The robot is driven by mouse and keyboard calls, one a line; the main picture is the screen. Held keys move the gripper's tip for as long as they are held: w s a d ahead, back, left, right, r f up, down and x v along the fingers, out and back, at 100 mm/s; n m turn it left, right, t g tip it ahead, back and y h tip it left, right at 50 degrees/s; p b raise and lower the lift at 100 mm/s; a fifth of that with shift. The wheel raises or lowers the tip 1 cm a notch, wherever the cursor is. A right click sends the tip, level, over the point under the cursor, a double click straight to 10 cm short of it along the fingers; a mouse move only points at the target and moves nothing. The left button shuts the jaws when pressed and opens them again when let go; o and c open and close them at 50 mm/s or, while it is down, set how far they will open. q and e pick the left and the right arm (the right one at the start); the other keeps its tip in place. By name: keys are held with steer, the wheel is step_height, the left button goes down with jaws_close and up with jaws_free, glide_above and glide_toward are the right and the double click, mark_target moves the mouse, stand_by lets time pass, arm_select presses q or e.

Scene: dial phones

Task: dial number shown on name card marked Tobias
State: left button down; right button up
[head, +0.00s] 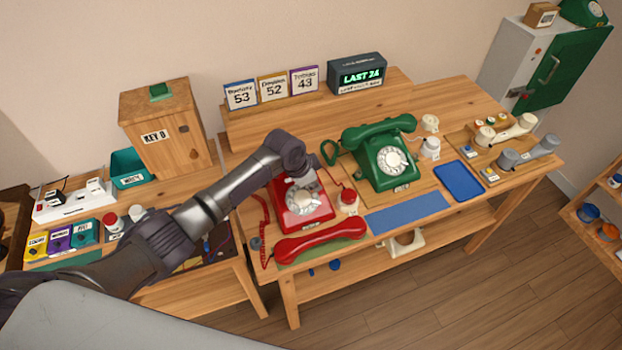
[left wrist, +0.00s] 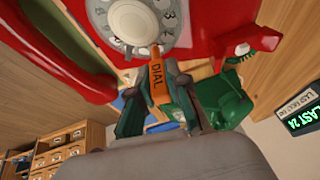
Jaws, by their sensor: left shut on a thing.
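The name card that seems to read Tobias (head: 304,81) shows 43 and stands rightmost of three cards on the raised shelf. The red phone (head: 284,212) is on the table with its dial (head: 303,201) facing up; its red handset (head: 320,241) lies off the hook in front. My left gripper (left wrist: 160,108) is shut on an orange stick marked DIAL (left wrist: 158,78). In the left wrist view the stick's tip is at the red phone's white dial (left wrist: 135,22), near its rim; I cannot tell which hole. In the head view my wrist hides the fingers. My right gripper is not in view.
A green phone (head: 388,159) with its handset on stands to the right. A display (head: 357,75) reads LAST 24. A red-capped jar (head: 348,201) is close beside the red phone. A blue mat (head: 407,212) and blue tray (head: 459,181) lie farther right.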

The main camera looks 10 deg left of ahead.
arm_select(q)
steer(key=shift+s+d+f, duration=0.1)
steer(key=shift+s, duration=0.05)
steer(key=shift+s+d+f+p, duration=0.2)
steer(key=shift+s+d+p, duration=0.1)
stand_by(0.4)
steer(key=shift+s+d+f+p, duration=0.2)
steer(key=shift+s+d+p, duration=0.05)
steer(key=shift+s+p, duration=0.25)
steer(key=shift+s+d+r+p, duration=0.1)
steer(key=shift+s+r+p, duration=0.05)
steer(key=shift+r+p, duration=0.35)
steer(key=shift+s+d+r+p, duration=0.1)
steer(key=shift+r+p, duration=0.3)
steer(key=shift+p, duration=0.15)
steer(key=shift+f, duration=0.1)
